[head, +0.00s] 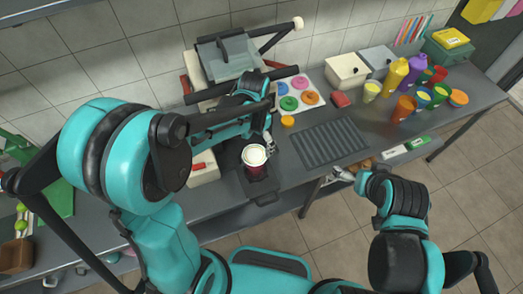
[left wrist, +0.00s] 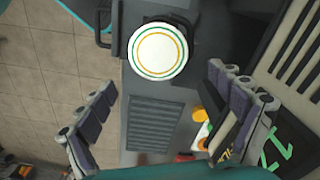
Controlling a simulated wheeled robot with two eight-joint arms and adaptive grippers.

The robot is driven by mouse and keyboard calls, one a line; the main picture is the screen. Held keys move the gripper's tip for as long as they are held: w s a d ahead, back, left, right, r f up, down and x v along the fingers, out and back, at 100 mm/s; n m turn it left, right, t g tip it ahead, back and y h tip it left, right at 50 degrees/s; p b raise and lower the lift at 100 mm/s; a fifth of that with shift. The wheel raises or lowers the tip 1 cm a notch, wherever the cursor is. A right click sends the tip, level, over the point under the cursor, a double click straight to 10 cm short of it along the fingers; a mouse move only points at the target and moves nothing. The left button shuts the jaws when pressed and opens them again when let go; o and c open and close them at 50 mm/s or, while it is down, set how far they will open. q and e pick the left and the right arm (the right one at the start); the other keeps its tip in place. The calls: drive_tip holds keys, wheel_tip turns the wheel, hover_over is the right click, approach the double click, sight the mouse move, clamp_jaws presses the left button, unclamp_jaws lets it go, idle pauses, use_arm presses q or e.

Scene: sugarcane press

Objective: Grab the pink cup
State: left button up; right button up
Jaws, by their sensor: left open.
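A dark pink to maroon cup (head: 256,171) with a pale round top stands on a dark tray (head: 262,190) at the counter's front, below the press. In the left wrist view its round white top with green and yellow rings (left wrist: 158,50) shows at upper middle; its side is hidden there. My left gripper (head: 268,143) is just behind and right of the cup in the head view. In the left wrist view its fingers (left wrist: 160,90) are spread wide, with nothing between the pads. My right gripper (head: 343,174) is by the counter's front edge, away from the cup; its jaw state is unclear.
The press (head: 225,55) stands behind. A ribbed drain mat (head: 330,142) lies right of the cup. A board with coloured rings (head: 298,93) and an orange item (head: 287,121) are behind it. Several coloured cups and bottles, including a purple bottle (head: 416,66), crowd the right end.

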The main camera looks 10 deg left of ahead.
sight(255, 155)
use_arm(q)
drive_tip(key=shift+d+f, duration=0.1)
drive_tip(key=shift+f, duration=0.25)
drive_tip(key=f, duration=0.2)
drive_tip(key=f+b, duration=0.1)
drive_tip(key=f, duration=0.1)
drive_tip(key=f+b, duration=0.1)
drive_tip(key=f, duration=0.2)
drive_tip(key=shift+s+a+f, duration=0.1)
drive_tip(key=shift+s+a, duration=0.2)
drive_tip(key=shift+s, duration=0.05)
drive_tip(key=c, duration=2)
